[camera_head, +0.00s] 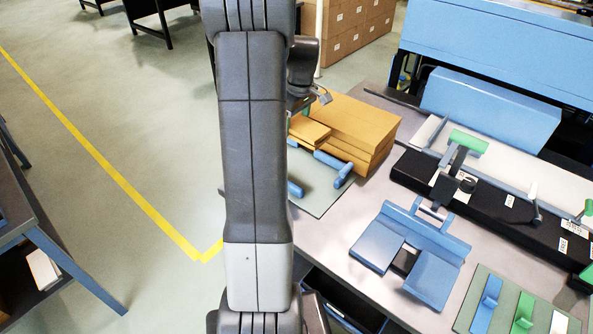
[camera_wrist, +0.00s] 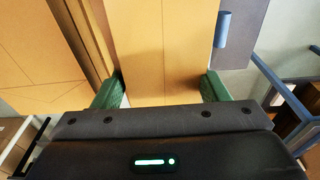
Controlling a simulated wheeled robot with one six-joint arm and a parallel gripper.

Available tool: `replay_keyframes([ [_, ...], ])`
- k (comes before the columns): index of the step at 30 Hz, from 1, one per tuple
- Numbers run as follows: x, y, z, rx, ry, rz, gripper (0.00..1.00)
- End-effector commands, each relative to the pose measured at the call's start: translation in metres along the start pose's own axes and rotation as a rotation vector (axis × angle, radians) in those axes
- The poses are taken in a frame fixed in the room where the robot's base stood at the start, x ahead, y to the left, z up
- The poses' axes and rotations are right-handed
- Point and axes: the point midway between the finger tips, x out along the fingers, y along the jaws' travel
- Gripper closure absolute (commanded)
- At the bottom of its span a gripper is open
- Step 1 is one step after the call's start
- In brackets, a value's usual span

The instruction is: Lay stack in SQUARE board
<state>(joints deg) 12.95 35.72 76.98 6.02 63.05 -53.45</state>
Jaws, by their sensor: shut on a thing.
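A small stack of kraft sheets (camera_wrist: 163,45) lies between the green fingertips of my gripper (camera_wrist: 161,90), which is shut on it. In the head view this small stack (camera_head: 309,130) shows beside my arm, in front of the big kraft pile. My gripper is mostly hidden behind my arm there. A flat grey-green board (camera_head: 318,202) with blue round bars (camera_head: 335,162) lies just in front of the stack. Its left part is hidden by my arm. I see no label naming it as the square board. One blue bar (camera_wrist: 222,29) shows right of the held stack in the wrist view.
The big kraft pile (camera_head: 362,122) stands close behind. A blue folding fixture (camera_head: 440,280) and a second green board with coloured tabs (camera_head: 474,318) are at the front right. A long black machine bed (camera_head: 410,174) runs behind them. Bare grey table (camera_head: 345,235) lies between.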

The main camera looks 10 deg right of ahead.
Motion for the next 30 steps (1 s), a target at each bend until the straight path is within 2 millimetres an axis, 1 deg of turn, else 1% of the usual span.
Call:
replay_keyframes([
  [1, 0.012, 0.0, 0.001, 0.0, 0.0, 0.001, 0.63],
  [5, 0.027, 0.0, 0.003, 0.0, 0.0, 0.001, 0.63],
  [6, 0.034, 0.0, 0.004, 0.0, 0.0, 0.001, 0.63],
  [14, 0.053, 0.0, 0.006, 0.0, 0.0, -0.001, 0.63],
  [21, 0.094, 0.0, 0.011, 0.0, -0.002, -0.002, 0.63],
  [24, 0.105, 0.0, 0.013, 0.0, -0.001, -0.001, 0.63],
  [28, 0.114, 0.0, 0.014, 0.0, -0.001, -0.001, 0.63],
  [30, 0.122, 0.0, 0.015, 0.0, -0.002, -0.002, 0.63],
])
